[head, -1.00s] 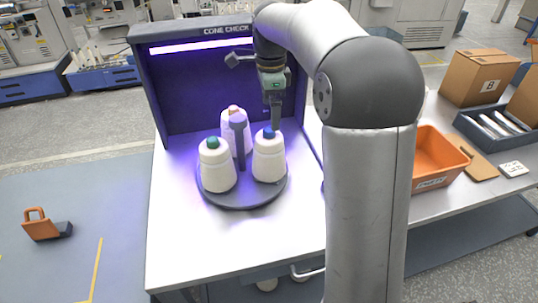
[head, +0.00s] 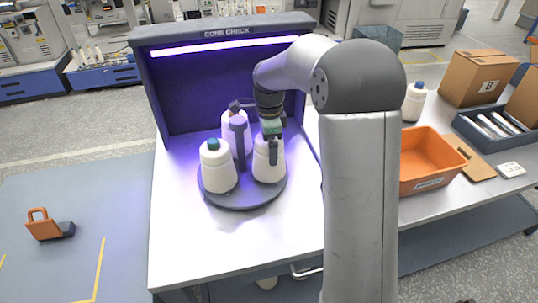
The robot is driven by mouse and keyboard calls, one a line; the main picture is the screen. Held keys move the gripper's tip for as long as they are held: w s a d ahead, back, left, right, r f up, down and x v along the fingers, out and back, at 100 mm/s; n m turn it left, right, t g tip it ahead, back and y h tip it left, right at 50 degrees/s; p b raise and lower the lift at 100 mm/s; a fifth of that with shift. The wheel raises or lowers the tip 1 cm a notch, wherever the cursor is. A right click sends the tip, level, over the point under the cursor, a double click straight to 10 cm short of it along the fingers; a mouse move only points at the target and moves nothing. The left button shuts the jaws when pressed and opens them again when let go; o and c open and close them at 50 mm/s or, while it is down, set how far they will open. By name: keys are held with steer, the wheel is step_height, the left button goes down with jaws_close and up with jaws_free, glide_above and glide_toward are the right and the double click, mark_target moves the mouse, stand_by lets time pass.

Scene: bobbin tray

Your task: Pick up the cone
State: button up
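Three white yarn cones stand upright on a dark round turntable (head: 240,203) with a short post (head: 238,148) among them. The left cone (head: 218,173) has a teal tip. My gripper (head: 272,150) points down over the right cone (head: 268,172). It covers this cone's tip, and one finger shows in front of its upper part. The other finger is hidden, so I cannot tell whether the fingers are closed on it.
At right are an orange bin (head: 432,165), a white cone (head: 414,102) partly behind my arm, a cardboard box (head: 480,78) and a dark tray (head: 488,130). The white tabletop in front is clear.

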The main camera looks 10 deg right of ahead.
steer(key=c, duration=1.6)
steer(key=shift+o, duration=0.2)
steer(key=shift+r, duration=0.15)
step_height(320, 180, up, 28)
steer(key=shift+p, duration=0.3)
step_height(320, 180, up, 10)
steer(key=p, duration=0.9)
steer(key=shift+p, duration=0.3)
